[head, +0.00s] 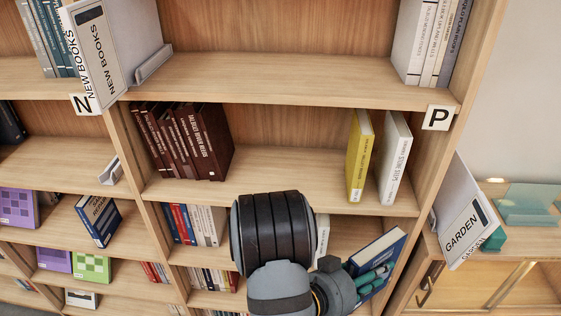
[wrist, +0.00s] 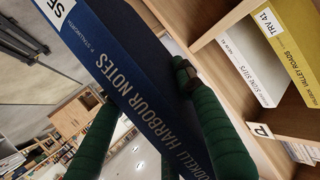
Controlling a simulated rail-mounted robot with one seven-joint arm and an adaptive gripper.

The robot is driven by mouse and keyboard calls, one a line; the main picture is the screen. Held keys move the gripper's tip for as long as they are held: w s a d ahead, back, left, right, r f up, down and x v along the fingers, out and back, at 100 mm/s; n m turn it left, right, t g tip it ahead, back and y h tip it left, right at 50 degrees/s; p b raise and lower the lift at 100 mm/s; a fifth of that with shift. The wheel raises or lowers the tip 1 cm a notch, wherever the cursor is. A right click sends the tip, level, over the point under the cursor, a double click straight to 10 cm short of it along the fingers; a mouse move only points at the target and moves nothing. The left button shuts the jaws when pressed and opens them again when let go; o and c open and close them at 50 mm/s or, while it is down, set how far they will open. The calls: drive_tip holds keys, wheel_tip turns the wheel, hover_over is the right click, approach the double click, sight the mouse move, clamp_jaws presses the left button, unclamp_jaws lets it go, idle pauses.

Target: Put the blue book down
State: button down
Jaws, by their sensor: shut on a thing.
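The blue book (wrist: 135,85) fills the middle of the wrist view, its spine reading "HARBOUR NOTES". My gripper (wrist: 150,125) is shut on it, with one green finger on each side. In the head view the blue book (head: 378,252) is at the lower right, tilted, in front of the lower shelf of the middle bookcase. The green fingers of my gripper (head: 372,279) show at its lower edge. My arm hides part of that shelf, and I cannot tell whether the book touches the shelf.
The middle shelf (head: 290,190) holds dark red books (head: 195,140) at left and a yellow book (head: 359,155) and white book (head: 393,158) at right, with free room between. The top shelf (head: 270,80) has wide clear room. A "GARDEN" sign (head: 466,225) stands at right.

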drive_tip(key=w+a+r+n+t+y, duration=0.1)
drive_tip(key=a+r, duration=0.6)
drive_tip(key=a, duration=0.7)
drive_tip(key=w+a+r+n+t+y, duration=0.2)
drive_tip(key=w+a+r+n+y, duration=0.2)
drive_tip(key=a, duration=1)
drive_tip(key=w+a+r+n+t+y, duration=0.2)
drive_tip(key=a+r+n+y, duration=0.3)
drive_tip(key=a+r, duration=0.5)
drive_tip(key=a, duration=0.5)
drive_tip(key=shift+w+y, duration=0.4)
